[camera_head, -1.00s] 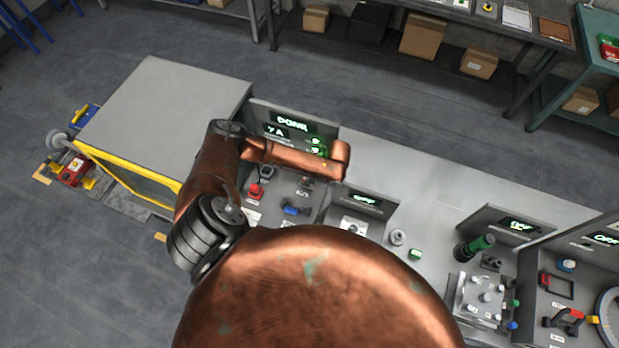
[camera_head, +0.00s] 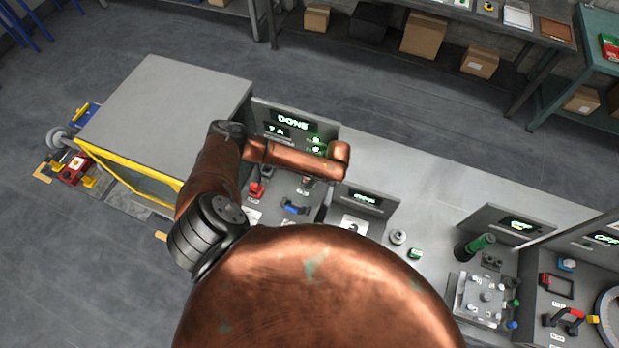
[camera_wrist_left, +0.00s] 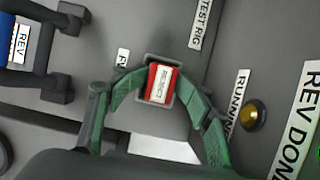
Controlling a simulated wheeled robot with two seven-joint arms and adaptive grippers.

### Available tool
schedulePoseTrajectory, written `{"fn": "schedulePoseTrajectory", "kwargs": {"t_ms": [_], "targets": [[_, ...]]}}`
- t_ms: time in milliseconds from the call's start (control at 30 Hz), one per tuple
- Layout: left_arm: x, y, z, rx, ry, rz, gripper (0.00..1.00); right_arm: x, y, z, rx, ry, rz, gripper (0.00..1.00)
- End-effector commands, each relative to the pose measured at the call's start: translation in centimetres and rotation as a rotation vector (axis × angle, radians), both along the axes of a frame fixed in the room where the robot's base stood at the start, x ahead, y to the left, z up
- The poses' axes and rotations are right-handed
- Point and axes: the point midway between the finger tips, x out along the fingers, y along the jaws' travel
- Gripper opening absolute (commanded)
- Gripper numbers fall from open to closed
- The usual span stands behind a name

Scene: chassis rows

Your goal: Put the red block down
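The red block (camera_wrist_left: 161,84), with a white label on its face, shows in the left wrist view. It is framed by a grey socket-like rim on the grey panel; I cannot tell how deep it sits. My left gripper (camera_wrist_left: 162,76) has its green fingers on both sides of the block, tips against its sides, so it looks shut on it. In the head view my copper left arm reaches over the panel under the lit DONE screen (camera_head: 290,122) and mostly hides the gripper and block. My right gripper is not in view.
In the left wrist view a blue handle (camera_wrist_left: 8,45) stands at the left, and a yellow round button (camera_wrist_left: 252,115) at the right.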

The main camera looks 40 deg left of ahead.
Motion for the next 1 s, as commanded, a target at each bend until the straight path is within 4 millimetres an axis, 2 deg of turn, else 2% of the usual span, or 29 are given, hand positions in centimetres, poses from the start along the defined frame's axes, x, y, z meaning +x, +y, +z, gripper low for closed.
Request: {"fn": "schedulePoseTrajectory", "kwargs": {"t_ms": [33,233,367,467,800,1000], "targets": [[-0.3,-0.6,-0.4,-0.012,0.006,-0.004,0.4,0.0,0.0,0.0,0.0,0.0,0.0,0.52],[-0.3,-0.6,-0.2,-0.013,0.005,-0.005,0.4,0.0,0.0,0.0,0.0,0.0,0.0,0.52],[-0.2,-0.6,0.7,-0.013,0.003,-0.006,0.4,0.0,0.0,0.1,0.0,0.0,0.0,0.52],[0.1,-1.1,2.2,-0.013,0.0,-0.006,0.4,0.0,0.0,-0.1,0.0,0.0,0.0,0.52],[1.1,-3.5,9.0,-0.008,-0.002,-0.005,0.4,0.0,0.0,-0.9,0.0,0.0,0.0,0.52],[1.3,-4.4,11.5,-0.005,-0.001,-0.002,0.4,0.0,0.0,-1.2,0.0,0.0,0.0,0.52]]}}
